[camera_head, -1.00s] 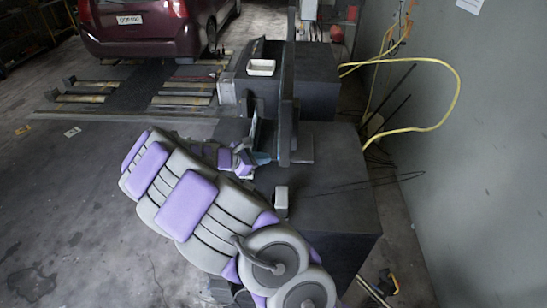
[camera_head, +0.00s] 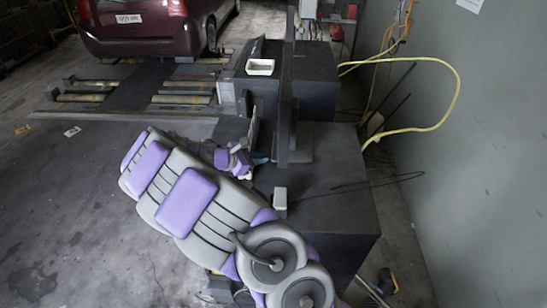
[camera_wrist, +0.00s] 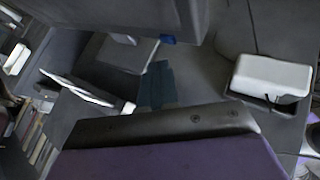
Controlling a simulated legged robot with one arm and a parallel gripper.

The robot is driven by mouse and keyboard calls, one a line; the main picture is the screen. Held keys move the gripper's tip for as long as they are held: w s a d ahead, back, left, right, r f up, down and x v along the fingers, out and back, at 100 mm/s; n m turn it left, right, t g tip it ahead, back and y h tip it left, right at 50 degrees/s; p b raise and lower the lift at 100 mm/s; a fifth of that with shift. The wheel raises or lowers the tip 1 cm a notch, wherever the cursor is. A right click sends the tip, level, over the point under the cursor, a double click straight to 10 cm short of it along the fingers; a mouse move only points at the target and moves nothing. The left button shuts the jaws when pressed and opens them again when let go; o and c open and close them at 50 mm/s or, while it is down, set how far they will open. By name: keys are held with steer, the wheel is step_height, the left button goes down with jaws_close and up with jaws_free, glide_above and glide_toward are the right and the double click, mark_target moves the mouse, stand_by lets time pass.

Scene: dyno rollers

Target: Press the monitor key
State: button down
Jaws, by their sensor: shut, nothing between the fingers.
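The monitor (camera_head: 286,85) is a thin dark panel seen almost edge-on, standing on the dark cabinet. In the wrist view its dark lower part (camera_wrist: 125,18) fills the top, with its foot (camera_wrist: 128,52) below. A small blue patch (camera_wrist: 167,39) shows at its lower edge; I cannot tell whether this is the key. My gripper (camera_head: 260,160) is shut and empty, low beside the monitor's left face. Its teal fingers (camera_wrist: 157,85) show in the wrist view, below the blue patch. Whether they touch anything is unclear. My purple and grey arm hides part of the front.
The cabinet top (camera_head: 330,205) carries a small white box (camera_head: 281,197) and a thin cable. A tilted dark panel (camera_head: 253,130) stands left of the monitor. A white tray (camera_head: 260,67) lies behind. A yellow hose (camera_head: 455,95) hangs by the wall. Open floor lies left.

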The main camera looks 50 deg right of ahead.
steer(key=shift+w+a+f+p, duration=0.1)
steer(key=shift+w+a+p, duration=0.2)
steer(key=shift+w+a, duration=0.35)
steer(key=shift+w+a+r+p, duration=0.1)
steer(key=shift+w+a+p, duration=0.2)
steer(key=shift+w, duration=0.55)
steer(key=shift+w+a+f+p, duration=0.1)
steer(key=shift+w+a+p, duration=0.2)
steer(key=shift+w+a, duration=0.35)
steer(key=shift+w+d, duration=0.1)
